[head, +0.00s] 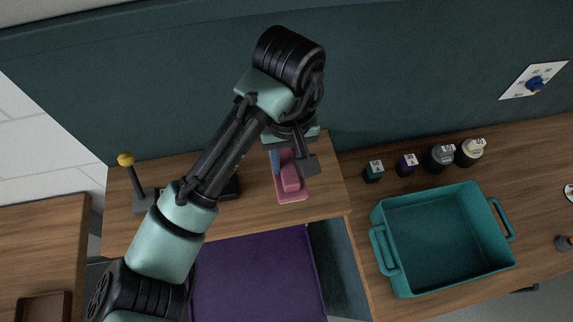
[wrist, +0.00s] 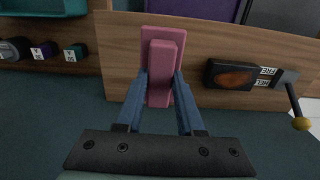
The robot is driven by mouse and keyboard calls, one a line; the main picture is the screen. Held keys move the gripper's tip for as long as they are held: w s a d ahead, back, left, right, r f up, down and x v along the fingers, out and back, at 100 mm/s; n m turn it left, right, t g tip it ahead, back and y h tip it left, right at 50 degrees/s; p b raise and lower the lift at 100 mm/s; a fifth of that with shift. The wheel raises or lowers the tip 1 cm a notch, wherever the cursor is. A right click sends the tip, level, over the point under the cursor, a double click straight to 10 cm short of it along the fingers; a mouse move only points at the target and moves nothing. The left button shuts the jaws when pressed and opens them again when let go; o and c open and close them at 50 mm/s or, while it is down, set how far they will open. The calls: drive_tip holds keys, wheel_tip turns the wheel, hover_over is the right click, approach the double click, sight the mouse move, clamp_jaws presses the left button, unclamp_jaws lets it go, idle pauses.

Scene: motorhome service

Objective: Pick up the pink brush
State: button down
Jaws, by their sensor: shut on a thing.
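The pink brush (head: 290,178) rests on a wooden shelf against the dark teal wall, and appears as a wide flat pink piece with a narrower raised block on it. In the wrist view the brush (wrist: 160,48) lies straight ahead, with the raised block between my blue fingers. My gripper (wrist: 160,82) is shut on this block, one finger at each side. In the head view my gripper (head: 284,160) reaches down from above, and my wrist hides part of the brush. I cannot tell whether the brush is lifted off the shelf.
A black box with an orange-brown oval (wrist: 232,75) and a yellow-knobbed lever (head: 133,175) stand on the same shelf. To the right are several labelled bottles (head: 440,157) and an empty teal crate (head: 384,250). A purple surface (head: 260,275) lies below the shelf.

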drive_tip(key=s+d+b, duration=0.1)
drive_tip(key=s, duration=0.8)
drive_tip(key=s+d+b, duration=0.1)
drive_tip(key=s+d, duration=0.1)
drive_tip(key=s, duration=0.7)
drive_tip(key=shift+d, duration=0.3)
drive_tip(key=shift+s, duration=0.1)
drive_tip(key=c, duration=1.1)
unclamp_jaws()
clamp_jaws()
drive_tip(key=shift+f, duration=0.1)
